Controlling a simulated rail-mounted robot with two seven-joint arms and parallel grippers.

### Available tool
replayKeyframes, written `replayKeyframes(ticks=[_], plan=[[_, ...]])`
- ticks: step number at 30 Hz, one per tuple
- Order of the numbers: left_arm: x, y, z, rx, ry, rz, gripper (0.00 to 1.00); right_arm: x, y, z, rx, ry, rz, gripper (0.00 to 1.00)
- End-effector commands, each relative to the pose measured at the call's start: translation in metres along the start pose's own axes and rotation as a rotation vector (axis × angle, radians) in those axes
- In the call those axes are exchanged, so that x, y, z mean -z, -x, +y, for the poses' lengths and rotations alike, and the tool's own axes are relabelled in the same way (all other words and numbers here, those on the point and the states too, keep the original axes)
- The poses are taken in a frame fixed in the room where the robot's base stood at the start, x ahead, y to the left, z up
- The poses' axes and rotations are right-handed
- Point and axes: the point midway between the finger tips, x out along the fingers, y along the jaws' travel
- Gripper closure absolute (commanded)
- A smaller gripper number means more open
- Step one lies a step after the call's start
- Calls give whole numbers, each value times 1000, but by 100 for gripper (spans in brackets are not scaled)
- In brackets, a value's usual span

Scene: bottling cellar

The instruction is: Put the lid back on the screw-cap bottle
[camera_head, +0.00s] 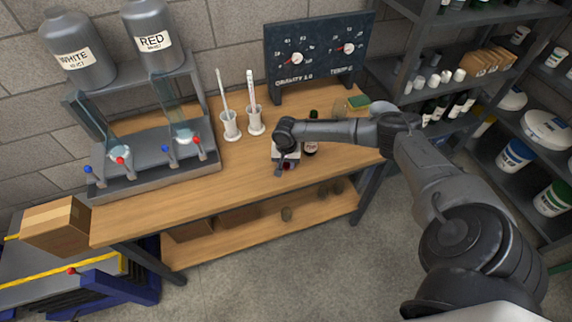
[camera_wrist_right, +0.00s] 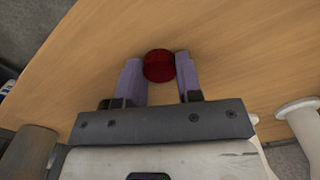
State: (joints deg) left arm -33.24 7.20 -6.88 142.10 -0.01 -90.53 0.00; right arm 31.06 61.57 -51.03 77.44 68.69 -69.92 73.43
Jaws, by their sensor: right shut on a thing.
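My right gripper (camera_head: 285,168) is low over the front middle of the wooden table. In the right wrist view its two fingers (camera_wrist_right: 161,72) are shut on a dark red round lid (camera_wrist_right: 159,65), held between the fingertips. Bare wood shows around the lid; I cannot tell whether it touches the table. My left gripper is in neither view.
Two white measuring cylinders (camera_head: 230,127) (camera_head: 255,122) stand behind and left of the gripper. A filling rack (camera_head: 150,165) takes up the table's left end. A dial board (camera_head: 318,55) stands at the back. Front left table is clear.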

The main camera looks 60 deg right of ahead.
Motion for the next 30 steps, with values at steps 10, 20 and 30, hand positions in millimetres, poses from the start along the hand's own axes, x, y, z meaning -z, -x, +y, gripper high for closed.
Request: replayKeyframes(ticks=[10, 20, 30], plan=[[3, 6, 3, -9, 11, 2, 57, 0, 21, 0, 1, 0, 1, 89], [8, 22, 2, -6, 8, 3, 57, -15, 66, 37, -6, 2, 3, 89], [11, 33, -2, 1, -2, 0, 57, -40, 99, 87, -5, 2, 1, 89]])
